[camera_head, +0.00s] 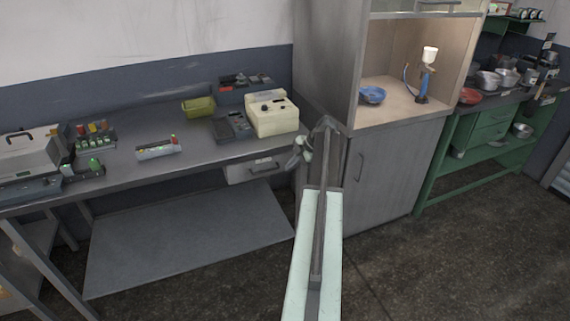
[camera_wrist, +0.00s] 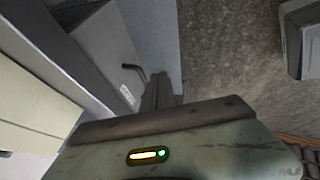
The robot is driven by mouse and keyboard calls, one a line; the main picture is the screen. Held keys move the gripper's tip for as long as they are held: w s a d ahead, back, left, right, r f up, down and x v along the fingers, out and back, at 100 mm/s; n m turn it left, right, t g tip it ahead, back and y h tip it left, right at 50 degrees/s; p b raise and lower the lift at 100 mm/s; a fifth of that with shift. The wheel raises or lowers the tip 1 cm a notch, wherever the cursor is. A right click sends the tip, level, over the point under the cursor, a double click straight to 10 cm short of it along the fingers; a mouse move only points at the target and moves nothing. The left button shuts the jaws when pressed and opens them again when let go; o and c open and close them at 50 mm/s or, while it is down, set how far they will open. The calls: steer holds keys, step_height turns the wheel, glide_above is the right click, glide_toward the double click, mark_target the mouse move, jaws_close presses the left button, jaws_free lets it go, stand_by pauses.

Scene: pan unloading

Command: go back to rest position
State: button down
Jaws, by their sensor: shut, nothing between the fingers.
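My gripper (camera_head: 299,155) is at the end of my raised arm, in front of the gap between the grey workbench (camera_head: 190,162) and the grey cabinet (camera_head: 385,170). In the wrist view its dark fingers (camera_wrist: 160,88) lie together with nothing between them. A drawer front with a handle (camera_wrist: 132,70) shows to the left of the fingers, and bare floor (camera_wrist: 220,50) to the right. I cannot tell whether the gripper touches the bench or cabinet.
A red pan (camera_head: 470,96) and several pots stand on the green bench (camera_head: 490,125) at right. The floor (camera_head: 430,270) at front right is clear.

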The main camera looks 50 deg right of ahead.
steer(key=p+v, duration=0.5)
steer(key=v, duration=0.3)
